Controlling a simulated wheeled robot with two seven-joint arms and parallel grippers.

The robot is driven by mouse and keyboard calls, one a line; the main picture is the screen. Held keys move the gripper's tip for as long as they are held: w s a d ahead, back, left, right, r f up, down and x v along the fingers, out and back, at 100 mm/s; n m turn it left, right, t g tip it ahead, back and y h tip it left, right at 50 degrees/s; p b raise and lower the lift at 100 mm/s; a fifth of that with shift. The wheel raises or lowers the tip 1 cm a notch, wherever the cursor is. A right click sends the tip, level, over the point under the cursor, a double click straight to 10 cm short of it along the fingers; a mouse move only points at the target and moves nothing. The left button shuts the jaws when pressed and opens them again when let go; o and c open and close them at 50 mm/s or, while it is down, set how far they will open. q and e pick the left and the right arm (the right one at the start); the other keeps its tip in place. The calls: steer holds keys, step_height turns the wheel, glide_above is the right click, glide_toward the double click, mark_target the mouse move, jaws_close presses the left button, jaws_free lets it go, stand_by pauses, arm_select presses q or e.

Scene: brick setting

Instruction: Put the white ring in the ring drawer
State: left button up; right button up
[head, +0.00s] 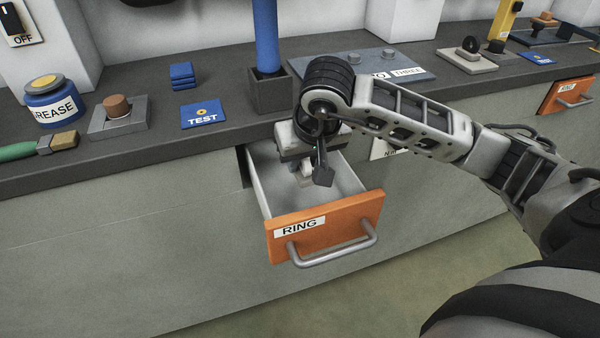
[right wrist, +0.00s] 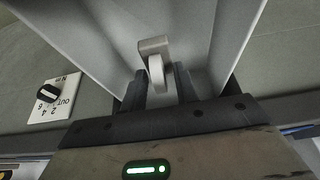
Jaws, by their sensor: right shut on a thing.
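The ring drawer (head: 340,222) has an orange front marked RING and a grey bar handle. It is pulled open, and its pale inside shows in the right wrist view (right wrist: 95,35). My right gripper (head: 311,176) points down into the drawer opening. Its two dark fingers (right wrist: 160,88) are shut on the white ring (right wrist: 156,72), seen nearly edge-on between them. In the head view the ring (head: 305,175) is a small pale patch partly hidden by the gripper. I cannot tell whether it touches the drawer floor. My left gripper is out of view.
The dark counter (head: 225,140) runs behind the drawer. It carries a grease jar (head: 50,102), a blue TEST card (head: 203,115) and a blue post in a dark holder (head: 268,90). Another orange drawer (head: 566,94) is at the far right. A dial plate (right wrist: 55,100) is beside the drawer.

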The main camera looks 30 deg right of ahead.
mark_target(300, 170)
steer(key=shift+w+a+f, duration=0.15)
steer(key=shift+w+f, duration=0.05)
steer(key=shift+f, duration=0.1)
step_height(300, 170, down, 3)
steer(key=shift+w+a+r, duration=0.15)
steer(key=shift+r, duration=0.05)
steer(key=shift+f, duration=0.5)
arm_select(q)
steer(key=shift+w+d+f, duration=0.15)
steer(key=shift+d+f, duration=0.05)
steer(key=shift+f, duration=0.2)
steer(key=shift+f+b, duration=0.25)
steer(key=shift+b, duration=0.1)
arm_select(e)
steer(key=shift+f, duration=0.15)
steer(key=o, duration=1)
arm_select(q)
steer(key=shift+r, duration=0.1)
